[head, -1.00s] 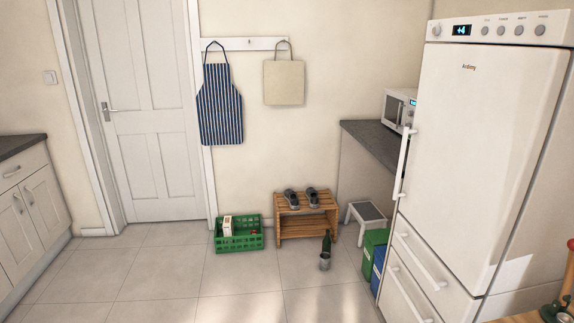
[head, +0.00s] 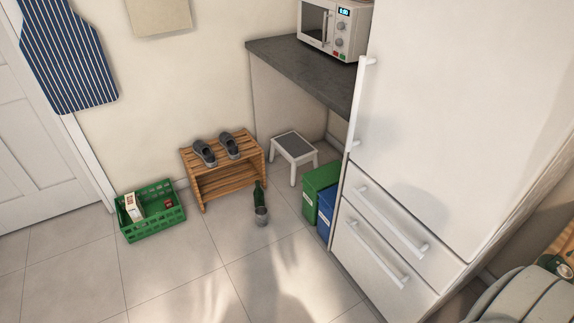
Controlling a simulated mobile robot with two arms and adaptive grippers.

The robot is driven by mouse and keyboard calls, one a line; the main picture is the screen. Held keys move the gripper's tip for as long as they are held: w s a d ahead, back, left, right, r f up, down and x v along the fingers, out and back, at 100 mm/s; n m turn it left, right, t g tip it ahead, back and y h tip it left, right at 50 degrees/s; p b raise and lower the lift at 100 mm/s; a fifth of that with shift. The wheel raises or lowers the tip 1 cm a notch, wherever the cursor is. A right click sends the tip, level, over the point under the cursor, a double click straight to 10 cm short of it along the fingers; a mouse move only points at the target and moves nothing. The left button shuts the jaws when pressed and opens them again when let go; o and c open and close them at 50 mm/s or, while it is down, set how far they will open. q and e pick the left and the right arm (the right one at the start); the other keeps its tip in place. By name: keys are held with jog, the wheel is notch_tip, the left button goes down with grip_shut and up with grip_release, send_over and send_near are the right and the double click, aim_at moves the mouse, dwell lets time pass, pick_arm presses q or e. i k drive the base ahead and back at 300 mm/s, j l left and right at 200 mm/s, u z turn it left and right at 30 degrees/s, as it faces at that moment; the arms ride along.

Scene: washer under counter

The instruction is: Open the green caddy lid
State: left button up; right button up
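The green caddy (head: 312,201) stands on the floor beside the white fridge, under the right end of the dark counter. Its green top (head: 322,176) looks shut. A blue caddy (head: 328,208) stands close against it on the fridge side, and the fridge edge hides part of the blue one. Neither of my grippers is in the head view.
The fridge (head: 440,130) with its drawers stands right of the caddies. A white step stool (head: 293,147) is behind them. A green bottle (head: 258,192), a wooden shoe rack (head: 200,187) and a green crate (head: 152,230) are left. The tiled floor in front is mostly clear.

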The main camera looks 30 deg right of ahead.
aim_at(322, 177)
jog(key=i+z, duration=0.1)
jog(key=i, duration=0.45)
jog(key=i+j+z, duration=0.1)
jog(key=i, duration=0.4)
jog(key=i+j+z, duration=0.1)
jog(key=i, duration=0.4)
